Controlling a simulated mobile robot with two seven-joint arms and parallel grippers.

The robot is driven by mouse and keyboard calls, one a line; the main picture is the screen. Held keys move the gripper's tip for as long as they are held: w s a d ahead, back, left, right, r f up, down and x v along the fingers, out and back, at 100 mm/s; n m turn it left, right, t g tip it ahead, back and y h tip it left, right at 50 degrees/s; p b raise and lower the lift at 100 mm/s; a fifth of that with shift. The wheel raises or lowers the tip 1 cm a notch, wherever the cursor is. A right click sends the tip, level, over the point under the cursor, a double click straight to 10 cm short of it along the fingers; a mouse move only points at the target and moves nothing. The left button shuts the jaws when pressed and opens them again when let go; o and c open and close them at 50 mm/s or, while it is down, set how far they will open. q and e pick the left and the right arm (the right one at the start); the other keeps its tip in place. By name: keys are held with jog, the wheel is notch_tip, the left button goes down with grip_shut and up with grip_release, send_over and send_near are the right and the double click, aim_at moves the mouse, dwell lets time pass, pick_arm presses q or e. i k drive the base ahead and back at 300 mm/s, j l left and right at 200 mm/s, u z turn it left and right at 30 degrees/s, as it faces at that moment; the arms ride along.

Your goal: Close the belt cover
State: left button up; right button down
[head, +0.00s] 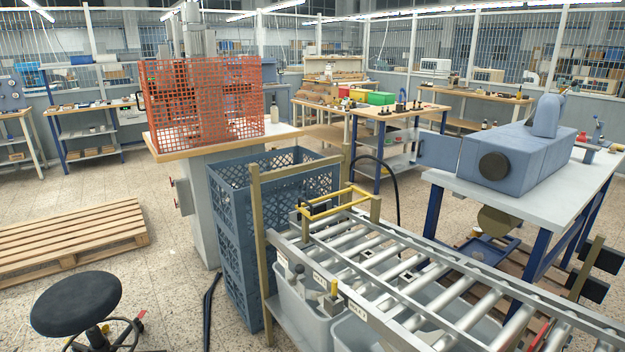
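A blue-grey machine (515,155) stands on the white-topped table at the right. It has a round black disc on its near end. A flat blue-grey panel (438,150) sticks out to the left from the machine's left end, like a cover swung open. I cannot tell for sure that this panel is the belt cover, and no belt shows clearly. Neither of my grippers is in view.
A roller conveyor (420,280) fills the front right, with grey bins (305,310) under it. A tall blue crate (235,240) stands at its left end. An orange mesh guard (205,105), a pallet (70,235) and a black stool (76,303) are further left.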

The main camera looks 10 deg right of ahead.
aim_at(439, 151)
jog(key=i+l+z, duration=0.1)
jog(key=i+z, duration=0.85)
jog(key=z, duration=0.2)
